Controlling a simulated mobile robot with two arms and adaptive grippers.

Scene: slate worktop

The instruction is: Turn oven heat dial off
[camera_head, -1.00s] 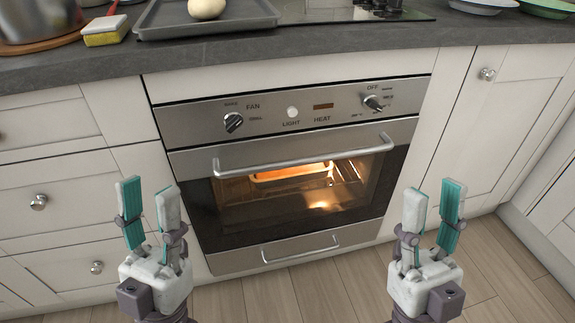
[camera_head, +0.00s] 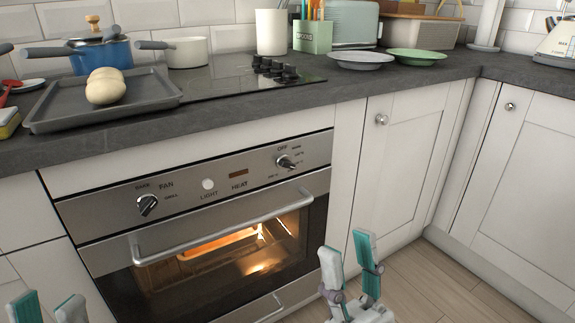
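The oven (camera_head: 190,200) is built into the white cabinets under the worktop, with its inside lit. The heat dial (camera_head: 286,162) is a dark knob with a silver face at the right of the control panel, just below the word OFF; its pointer is turned toward the right, away from that label. My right gripper (camera_head: 348,255) is open and empty in front of the lower right of the oven, below and to the right of the dial. My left gripper (camera_head: 47,306) is open at the bottom left corner, with only its fingertips in view.
The fan dial (camera_head: 147,205) and light button (camera_head: 208,184) share the panel. The oven door handle (camera_head: 222,226) sticks out below them. A grey tray with buns (camera_head: 150,97), a blue pot (camera_head: 100,55) and a hob (camera_head: 225,78) are on the worktop. The floor at right is clear.

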